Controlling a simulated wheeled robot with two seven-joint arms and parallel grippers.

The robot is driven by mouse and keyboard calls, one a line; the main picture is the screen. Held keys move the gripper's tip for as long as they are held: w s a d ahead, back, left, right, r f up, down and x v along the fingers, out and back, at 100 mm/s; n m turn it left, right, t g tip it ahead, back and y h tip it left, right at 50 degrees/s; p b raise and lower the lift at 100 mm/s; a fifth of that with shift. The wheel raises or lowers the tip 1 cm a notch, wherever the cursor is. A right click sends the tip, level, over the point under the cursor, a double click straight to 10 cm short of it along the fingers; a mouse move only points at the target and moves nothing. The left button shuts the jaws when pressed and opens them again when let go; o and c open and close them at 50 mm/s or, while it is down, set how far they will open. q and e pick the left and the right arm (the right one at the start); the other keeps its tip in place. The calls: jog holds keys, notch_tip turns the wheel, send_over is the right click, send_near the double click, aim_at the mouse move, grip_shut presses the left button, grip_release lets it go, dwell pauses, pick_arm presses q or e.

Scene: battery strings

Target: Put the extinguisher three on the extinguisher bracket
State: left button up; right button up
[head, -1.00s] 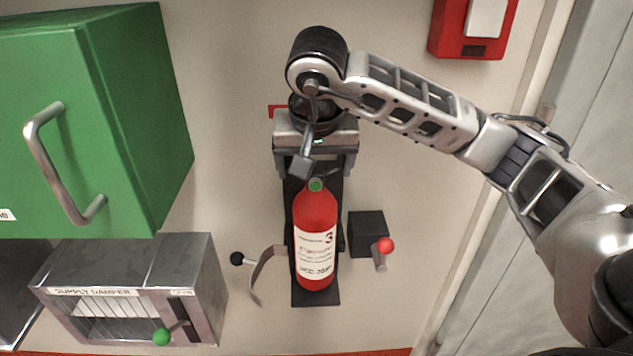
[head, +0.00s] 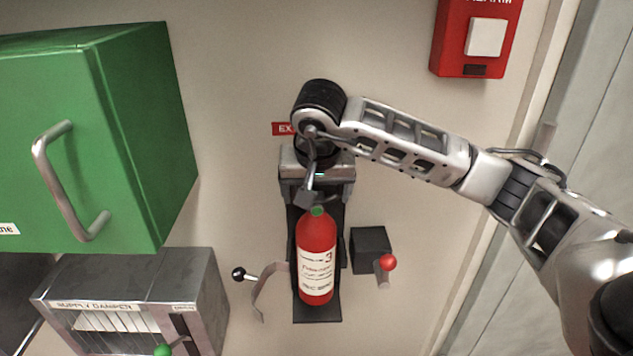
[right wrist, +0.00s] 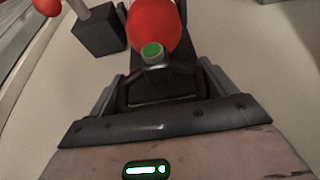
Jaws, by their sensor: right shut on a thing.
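The red extinguisher three (head: 316,262) stands upright in front of the dark extinguisher bracket (head: 318,312), above its bottom plate; whether its base rests on the plate I cannot tell. The bracket's curved strap (head: 268,287) with a black knob hangs open at its left. My right gripper (head: 318,200) is at the extinguisher's top and shut on it; its fingers are partly hidden by the wrist. In the right wrist view the extinguisher's red body (right wrist: 153,25) and green cap show just beyond the gripper (right wrist: 155,90). My left gripper is not in view.
A dark box with a red-knobbed lever (head: 387,262) sits right of the bracket. A green cabinet (head: 130,130) juts out at the left, above a grey supply damper box (head: 140,295). A red alarm box (head: 474,40) is at the upper right.

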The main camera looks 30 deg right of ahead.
aim_at(316, 231)
jog(key=shift+f, duration=0.9)
jog(key=shift+w+d+f, duration=0.15)
jog(key=shift+w+f, duration=0.1)
jog(key=shift+f, duration=0.2)
jog(key=o, duration=1.9)
jog(key=shift+s+f, duration=0.15)
jog(key=shift+o, duration=0.2)
